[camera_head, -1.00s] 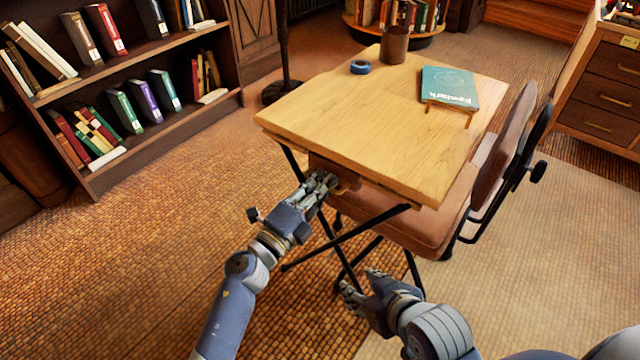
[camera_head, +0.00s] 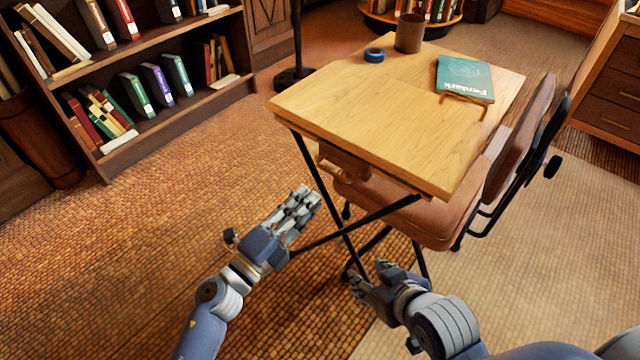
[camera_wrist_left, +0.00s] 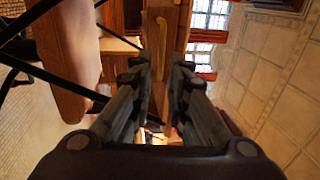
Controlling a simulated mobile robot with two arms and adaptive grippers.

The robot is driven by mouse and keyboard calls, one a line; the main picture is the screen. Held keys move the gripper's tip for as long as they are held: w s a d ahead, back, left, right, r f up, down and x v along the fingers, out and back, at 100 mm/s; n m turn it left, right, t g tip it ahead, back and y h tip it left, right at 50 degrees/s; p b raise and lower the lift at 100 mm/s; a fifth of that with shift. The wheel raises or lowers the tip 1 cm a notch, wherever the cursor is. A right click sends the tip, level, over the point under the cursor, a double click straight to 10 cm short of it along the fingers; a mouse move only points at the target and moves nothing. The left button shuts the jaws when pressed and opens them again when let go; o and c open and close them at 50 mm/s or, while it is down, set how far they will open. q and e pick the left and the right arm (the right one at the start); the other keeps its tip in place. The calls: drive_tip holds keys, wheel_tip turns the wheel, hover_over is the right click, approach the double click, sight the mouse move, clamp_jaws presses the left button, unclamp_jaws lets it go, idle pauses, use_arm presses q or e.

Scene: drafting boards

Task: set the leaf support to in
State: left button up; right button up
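The wooden drafting table (camera_head: 390,120) stands on crossed black legs. A short brown wooden piece under its near left edge, which looks like the leaf support (camera_head: 343,163), has a brass-coloured pull. How far it sticks out is hard to tell. In the left wrist view, a brass pull (camera_wrist_left: 162,48) on a wooden face lies beyond the fingertips. My left gripper (camera_head: 308,197) is below and left of the support, apart from it. Its fingers are parted and empty in the left wrist view (camera_wrist_left: 163,64). My right gripper (camera_head: 363,274) is low near the table legs, fingers parted and empty.
A teal book (camera_head: 464,76), a blue tape roll (camera_head: 374,55) and a brown cup (camera_head: 410,33) are on the table. A chair (camera_head: 430,205) is close on the right. A bookcase (camera_head: 150,125) stands at the left, with open floor between.

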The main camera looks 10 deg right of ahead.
use_arm(q)
drive_tip(key=shift+v, duration=1.25)
